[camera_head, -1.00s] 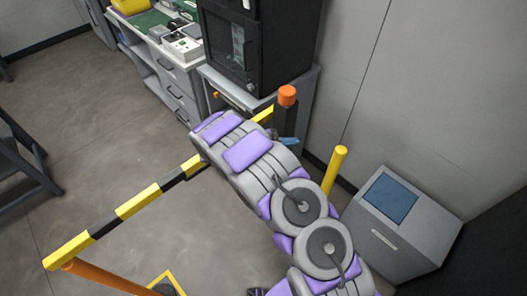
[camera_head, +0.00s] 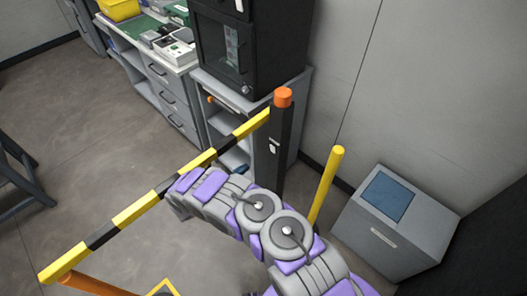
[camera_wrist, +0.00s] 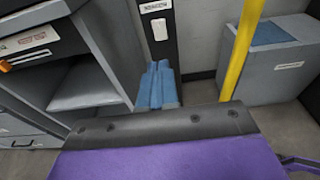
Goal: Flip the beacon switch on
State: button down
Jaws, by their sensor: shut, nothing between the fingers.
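The beacon post (camera_head: 283,155) is a dark upright post with an orange cap (camera_head: 283,97) at the end of the striped barrier. A small white switch (camera_head: 274,146) sits on its face. In the wrist view the white switch (camera_wrist: 159,29) shows below a label (camera_wrist: 155,7) on the dark post. My gripper (camera_wrist: 158,70) has blue fingers closed together with nothing between them. The fingertips appear below the switch in the wrist view, apart from it. The switch's on or off position is too small to tell.
A yellow-and-black barrier bar (camera_head: 135,208) runs from the post to the lower left. A yellow post (camera_head: 326,187) stands to the right, beside a grey bin (camera_head: 400,225) with a blue top. A grey cabinet (camera_head: 300,85) with a black box (camera_head: 250,45) on top stands behind the beacon post.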

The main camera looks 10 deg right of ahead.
jog(key=shift+d, duration=0.1)
jog(key=b, duration=0.3)
send_near(272, 148)
jog(key=x, duration=0.2)
jog(key=f+x, duration=0.1)
jog(key=x, duration=0.2)
jog(key=shift+w, duration=0.15)
jog(key=shift+w+d+r, duration=0.2)
jog(key=shift+w+d, duration=0.15)
jog(key=shift+d, duration=0.15)
